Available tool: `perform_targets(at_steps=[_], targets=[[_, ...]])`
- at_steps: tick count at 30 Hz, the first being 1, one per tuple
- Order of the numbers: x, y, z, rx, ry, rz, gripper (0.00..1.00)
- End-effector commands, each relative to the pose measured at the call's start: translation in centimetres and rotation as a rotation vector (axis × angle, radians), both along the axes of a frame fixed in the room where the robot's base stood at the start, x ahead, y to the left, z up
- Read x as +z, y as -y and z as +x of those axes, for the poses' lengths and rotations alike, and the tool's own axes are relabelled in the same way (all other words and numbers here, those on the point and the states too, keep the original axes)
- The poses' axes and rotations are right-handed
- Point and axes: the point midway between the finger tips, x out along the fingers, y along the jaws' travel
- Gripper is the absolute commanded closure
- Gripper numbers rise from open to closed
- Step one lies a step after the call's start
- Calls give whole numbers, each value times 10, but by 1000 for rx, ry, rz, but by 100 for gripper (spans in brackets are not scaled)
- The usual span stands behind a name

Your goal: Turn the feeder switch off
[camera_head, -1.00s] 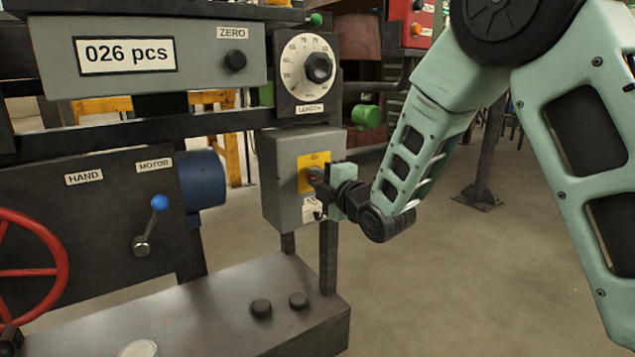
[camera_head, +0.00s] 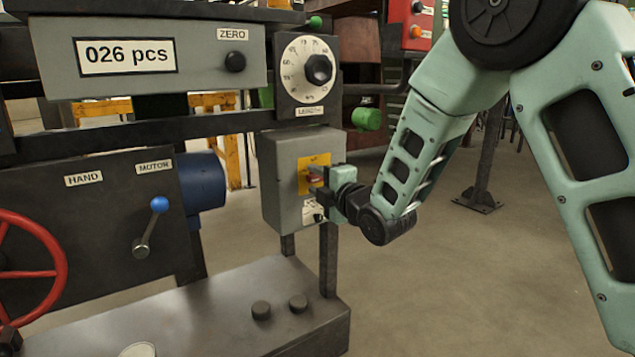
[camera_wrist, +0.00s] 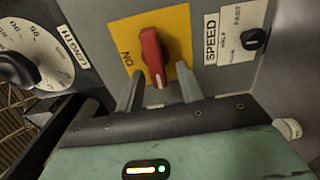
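The feeder switch is a red handle (camera_wrist: 153,57) on a yellow plate (camera_wrist: 182,22), on the front of a grey box (camera_head: 285,185). In the head view the red handle (camera_head: 315,177) lies roughly level. In the wrist view its white-marked end points toward my gripper, away from the "ON" label at the plate's left. Any "OFF" label is not visible. My gripper (camera_wrist: 160,88) is open, with a finger on each side below the handle and gaps to both sides. In the head view my gripper (camera_head: 322,195) is just right of and below the handle.
A SPEED knob (camera_wrist: 254,38) sits close to the switch, below it in the head view. The LENGTH dial (camera_head: 307,68) is above the box. A blue-knobbed lever (camera_head: 150,225) and a red handwheel (camera_head: 30,270) are to the left. Open floor (camera_head: 430,290) lies to the right.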

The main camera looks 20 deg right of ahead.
Motion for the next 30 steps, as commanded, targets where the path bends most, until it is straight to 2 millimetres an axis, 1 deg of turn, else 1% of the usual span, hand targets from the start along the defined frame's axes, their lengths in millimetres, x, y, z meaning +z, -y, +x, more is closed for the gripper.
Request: perform_targets(at_steps=[4, 8, 17, 18, 20, 30], targets=[[1, 2, -6, 0, 0, 1, 63], [2, 7, -23, 0, -2, 0, 63], [2, 30, -89, -2, -4, 0, 63], [0, 32, -96, -2, -1, 1, 63], [-5, 31, -95, 0, 7, 2, 63], [-3, 35, -110, 0, 4, 1, 63]])
